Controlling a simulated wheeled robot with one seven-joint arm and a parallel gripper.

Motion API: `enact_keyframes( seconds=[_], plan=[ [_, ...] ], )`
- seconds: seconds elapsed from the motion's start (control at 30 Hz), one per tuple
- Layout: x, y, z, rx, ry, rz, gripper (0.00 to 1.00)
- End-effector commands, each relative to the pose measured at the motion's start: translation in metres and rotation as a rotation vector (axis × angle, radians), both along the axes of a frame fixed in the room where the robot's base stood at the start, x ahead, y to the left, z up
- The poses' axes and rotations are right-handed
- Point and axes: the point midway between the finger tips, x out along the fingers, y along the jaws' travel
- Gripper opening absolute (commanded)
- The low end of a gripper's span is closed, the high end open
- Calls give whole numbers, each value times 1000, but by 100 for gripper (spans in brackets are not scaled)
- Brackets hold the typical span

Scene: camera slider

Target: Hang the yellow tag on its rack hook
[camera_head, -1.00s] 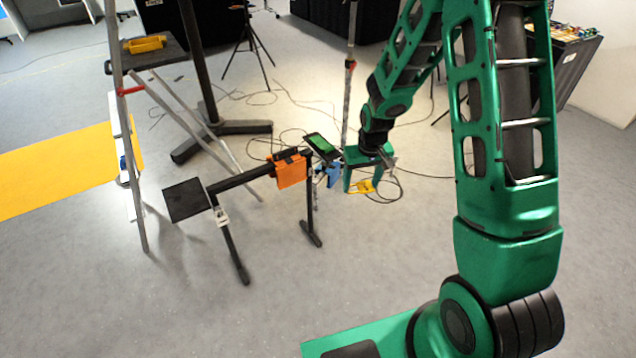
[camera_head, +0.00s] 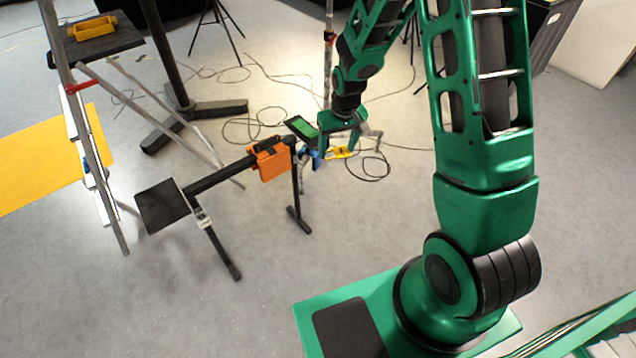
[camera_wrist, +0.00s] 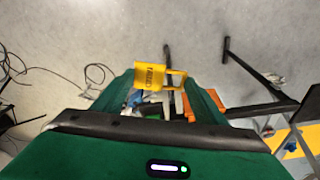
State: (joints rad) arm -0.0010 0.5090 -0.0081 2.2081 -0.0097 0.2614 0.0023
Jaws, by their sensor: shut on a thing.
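The yellow tag (camera_head: 340,152) is in my gripper (camera_head: 336,152), off the floor. In the wrist view the tag (camera_wrist: 149,74) shows dark lettering and an open yellow loop on its right side. The two green fingers (camera_wrist: 160,84) are on either side of it, and my gripper is shut on it. In the head view my gripper is just right of the black slider rail's (camera_head: 225,174) right end, close to a blue part (camera_head: 315,160). I cannot make out which part is the tag's rack hook.
An orange box (camera_head: 271,162) and a dark device with a green screen (camera_head: 301,128) are at the rail's right end. A black plate (camera_head: 161,205) is at its left end. A ladder (camera_head: 85,130) stands left. Cables (camera_head: 232,130) lie behind. The front floor is clear.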

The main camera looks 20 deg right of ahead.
Motion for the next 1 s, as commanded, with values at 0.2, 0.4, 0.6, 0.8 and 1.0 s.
enact_keyframes(
  seconds=[0.2, 0.4, 0.6, 0.8, 1.0],
  plan=[
    [21, 21, -38, 74, 4, -58, 41],
    [51, 55, -96, 233, -17, -214, 41],
    [71, 80, -149, 429, -88, -433, 41],
    [80, 89, -188, 609, -204, -647, 41],
    [82, 84, -213, 748, -340, -817, 41]
  ],
)
